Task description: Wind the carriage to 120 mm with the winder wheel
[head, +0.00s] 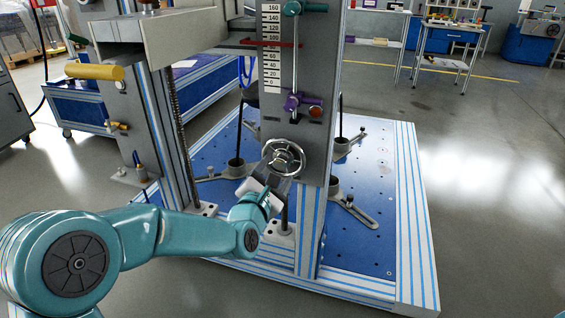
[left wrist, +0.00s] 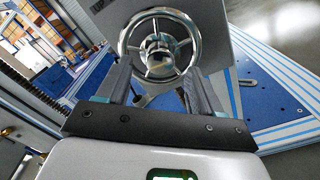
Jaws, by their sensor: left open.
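The winder wheel (head: 284,157) is a chrome handwheel on the front of the grey column. It also shows in the left wrist view (left wrist: 160,45), with its hub and spokes facing me. My left gripper (head: 268,187) is open just in front of the wheel's lower part. In the left wrist view its two fingers (left wrist: 160,85) reach up on either side of the lower rim; I cannot tell if they touch it. The white scale (head: 271,60) stands above the wheel, numbered 0 to 160. A red pointer bar (head: 268,43) crosses it below the 120 mark. My right gripper is not in view.
A purple clamp-like part (head: 302,103) and a teal part (head: 304,8) sit on a rod beside the scale. A yellow cylinder (head: 95,72) juts out at the left. The blue base plate (head: 375,185) has clamps around the column. Open floor lies to the right.

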